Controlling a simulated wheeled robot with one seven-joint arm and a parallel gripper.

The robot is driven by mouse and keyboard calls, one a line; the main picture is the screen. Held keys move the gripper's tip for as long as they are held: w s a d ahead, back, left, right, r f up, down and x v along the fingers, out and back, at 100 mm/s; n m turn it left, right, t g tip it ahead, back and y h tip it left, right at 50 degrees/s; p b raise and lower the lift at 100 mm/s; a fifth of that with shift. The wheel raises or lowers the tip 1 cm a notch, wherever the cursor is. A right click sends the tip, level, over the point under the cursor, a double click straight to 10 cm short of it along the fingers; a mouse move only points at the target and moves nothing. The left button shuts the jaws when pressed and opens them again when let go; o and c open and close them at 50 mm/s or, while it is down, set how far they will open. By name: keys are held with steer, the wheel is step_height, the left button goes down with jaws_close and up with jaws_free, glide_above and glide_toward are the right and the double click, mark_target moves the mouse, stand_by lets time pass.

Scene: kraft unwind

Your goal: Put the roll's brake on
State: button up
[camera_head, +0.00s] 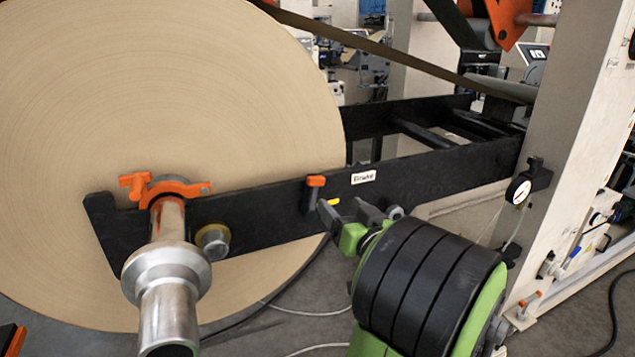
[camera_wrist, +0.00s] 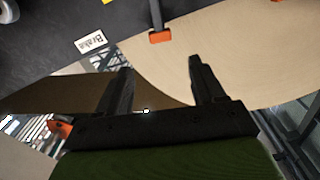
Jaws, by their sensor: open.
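The brake lever (camera_head: 316,182) has an orange handle on a dark stem and stands upright on the black arm of the unwind stand. A white label (camera_head: 363,177) is to its right; in the wrist view the label (camera_wrist: 91,42) reads "Brake". My gripper (camera_head: 344,209) is open and empty, just right of and below the lever in the head view. In the wrist view the orange handle (camera_wrist: 160,36) lies beyond the gap between my fingertips (camera_wrist: 160,66), apart from them. The large kraft roll (camera_head: 150,110) sits behind the black arm.
An orange clamp (camera_head: 172,190) holds the metal shaft (camera_head: 167,290) at the left. A round knob (camera_head: 213,240) sits on the black arm. A yellow mark (camera_head: 334,201) shows near my fingers.

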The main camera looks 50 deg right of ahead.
mark_target(318, 181)
steer(key=p+x, duration=0.2)
steer(key=x, duration=1)
steer(key=shift+w+r+p, duration=0.1)
steer(key=shift+p, duration=0.25)
jaws_close()
